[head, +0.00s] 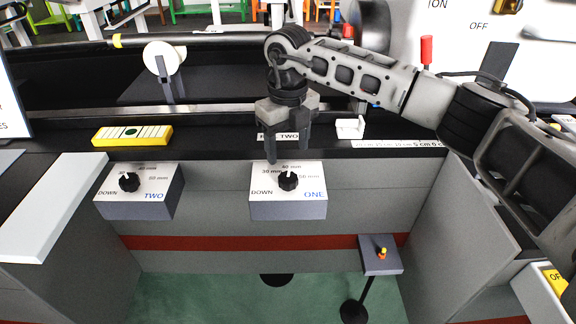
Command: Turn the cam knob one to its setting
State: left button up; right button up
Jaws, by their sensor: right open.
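The cam knob one is a black knob (288,181) with a white pointer mark, on a white-topped grey box (288,205) marked ONE, with DOWN, 30 mm, 40 mm and 50 mm around it. The pointer looks turned upward, near the 40 mm label; the exact setting is hard to tell. My right gripper (286,150) comes in from the right, points down and is open and empty. Its fingers are just above and behind the knob in the picture, apart from it as far as I can tell. My left gripper is out of view.
A similar box marked TWO (138,190) with its own black knob (129,182) stands to the left. A yellow-edged block (132,135) lies on the black ledge behind. A white bracket (350,128) sits right of my gripper. A small stand with a yellow-orange knob (382,253) is lower right.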

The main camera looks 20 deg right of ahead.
notch_tip(320, 180, up, 8)
jog(key=shift+r, duration=0.25)
